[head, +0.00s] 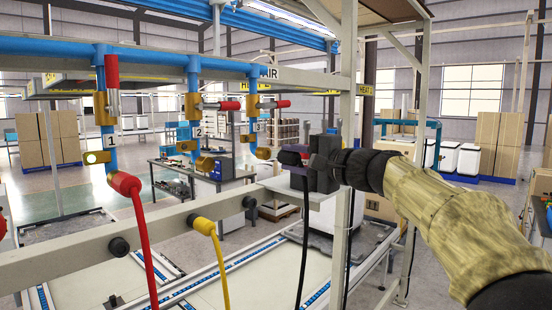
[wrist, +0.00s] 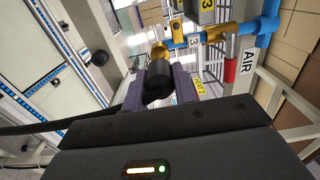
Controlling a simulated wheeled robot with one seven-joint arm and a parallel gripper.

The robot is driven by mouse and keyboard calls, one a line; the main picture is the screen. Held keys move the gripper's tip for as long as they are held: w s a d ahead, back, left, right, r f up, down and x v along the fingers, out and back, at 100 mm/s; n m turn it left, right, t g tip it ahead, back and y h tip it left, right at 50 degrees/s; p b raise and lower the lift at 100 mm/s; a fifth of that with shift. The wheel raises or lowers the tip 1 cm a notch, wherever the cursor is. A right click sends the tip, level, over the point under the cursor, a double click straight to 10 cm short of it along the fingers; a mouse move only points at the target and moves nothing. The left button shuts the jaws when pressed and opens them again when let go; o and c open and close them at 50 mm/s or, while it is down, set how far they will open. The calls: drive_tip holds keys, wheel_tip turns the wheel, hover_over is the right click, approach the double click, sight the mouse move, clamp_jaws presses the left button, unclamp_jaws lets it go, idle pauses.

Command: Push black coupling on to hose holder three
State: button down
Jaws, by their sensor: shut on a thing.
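My gripper (head: 294,157) is shut on the black coupling (head: 288,157), to the right of the brass outlet (head: 264,153) on blue pipe three. In the wrist view the black coupling (wrist: 158,88) sits between my purple fingertips. A brass fitting (wrist: 158,50) lies right in front of it; I cannot tell whether they touch or are joined. A black hose (head: 305,230) hangs below my gripper. The third black peg (head: 249,202) on the grey holder rail (head: 60,262) is bare, below and left of my gripper. It likely shows in the wrist view as a black knob (wrist: 83,55).
A red hose coupling (head: 125,183) is under pipe one; a yellow coupling (head: 204,226) is at the middle of the rail. A grey post (head: 347,90) stands close behind my gripper. Red valve handles (head: 282,104) stick out from the pipes.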

drive_tip(key=shift+s+d+b, duration=0.3)
drive_tip(key=shift+s+d, duration=0.15)
drive_tip(key=shift+d, duration=0.1)
drive_tip(key=shift+s+d, duration=0.1)
drive_tip(key=shift+d, duration=0.05)
idle(0.3)
